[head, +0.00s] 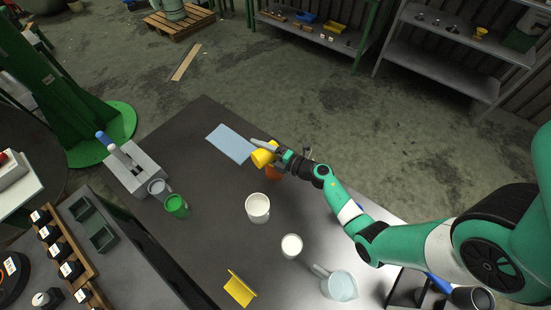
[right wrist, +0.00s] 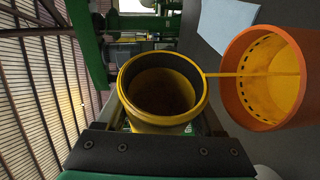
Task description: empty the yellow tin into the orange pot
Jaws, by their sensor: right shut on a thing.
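My right gripper (head: 281,158) is shut on the yellow tin (head: 263,155) and holds it above the table, tipped well over. In the right wrist view, the tin (right wrist: 163,88) shows its open mouth, a dark band inside the rim and a dim inside. A thin yellow stream (right wrist: 245,74) runs from its rim into the orange pot (right wrist: 249,112). The pot's inside is yellow, with a row of dark slots along the wall. My left gripper is not in view.
A light-blue sheet (head: 231,143) lies left of the tin. A white cup (head: 258,208), another white cup (head: 291,246), a clear jug (head: 340,286), a green cup (head: 176,206) and a yellow folded piece (head: 239,288) stand on the dark table (head: 215,250).

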